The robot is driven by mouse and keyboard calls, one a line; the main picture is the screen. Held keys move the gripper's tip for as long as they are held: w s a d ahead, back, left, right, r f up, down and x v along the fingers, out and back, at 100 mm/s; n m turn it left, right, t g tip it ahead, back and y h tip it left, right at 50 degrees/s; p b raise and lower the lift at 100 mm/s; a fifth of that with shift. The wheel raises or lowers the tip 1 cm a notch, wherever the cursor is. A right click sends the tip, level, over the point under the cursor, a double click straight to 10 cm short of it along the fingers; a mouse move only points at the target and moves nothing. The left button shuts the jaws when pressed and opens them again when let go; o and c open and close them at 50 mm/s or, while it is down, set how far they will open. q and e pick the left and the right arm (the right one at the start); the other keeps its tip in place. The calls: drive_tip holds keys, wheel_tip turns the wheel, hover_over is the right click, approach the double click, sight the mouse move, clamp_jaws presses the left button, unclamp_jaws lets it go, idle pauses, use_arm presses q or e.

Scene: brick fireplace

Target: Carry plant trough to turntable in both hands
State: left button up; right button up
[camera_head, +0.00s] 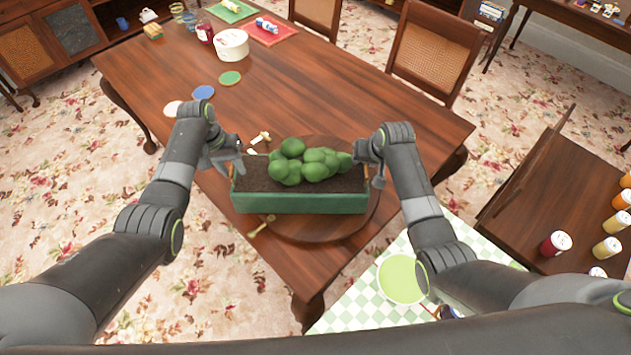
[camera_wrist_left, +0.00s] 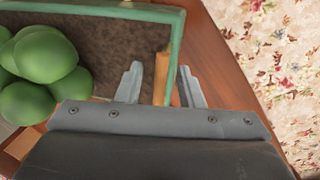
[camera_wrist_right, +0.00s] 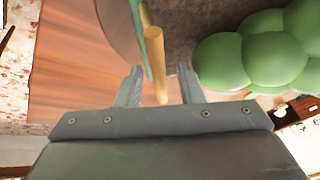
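The green plant trough (camera_head: 300,203), with dark soil and several round green plants (camera_head: 303,163), sits on the round wooden turntable (camera_head: 330,228) in the head view, its left end near or past the disc's edge. My left gripper (camera_head: 232,166) is at the trough's left end; in the left wrist view its open fingers (camera_wrist_left: 160,88) stand either side of the end wall and a wooden handle (camera_wrist_left: 161,75). My right gripper (camera_head: 371,172) is at the right end; in the right wrist view its open fingers (camera_wrist_right: 160,88) straddle the other wooden handle (camera_wrist_right: 155,62). Finger contact is not visible.
Coasters (camera_head: 204,92), a white round tin (camera_head: 231,44) and a red jar (camera_head: 205,33) stand further back. A checked cloth (camera_head: 350,310) with a green plate (camera_head: 402,279) lies in front right.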

drive_tip(key=shift+r, duration=0.1)
use_arm(q)
wheel_tip(320, 180, up, 11)
drive_tip(key=a, duration=0.2)
drive_tip(key=shift+a, duration=0.15)
use_arm(e)
drive_tip(key=v, duration=1.1)
drive_tip(key=shift+s+r, duration=0.25)
drive_tip(key=shift+r, duration=0.1)
use_arm(q)
drive_tip(key=shift+s, duration=0.1)
use_arm(e)
drive_tip(key=shift+s+f, duration=0.1)
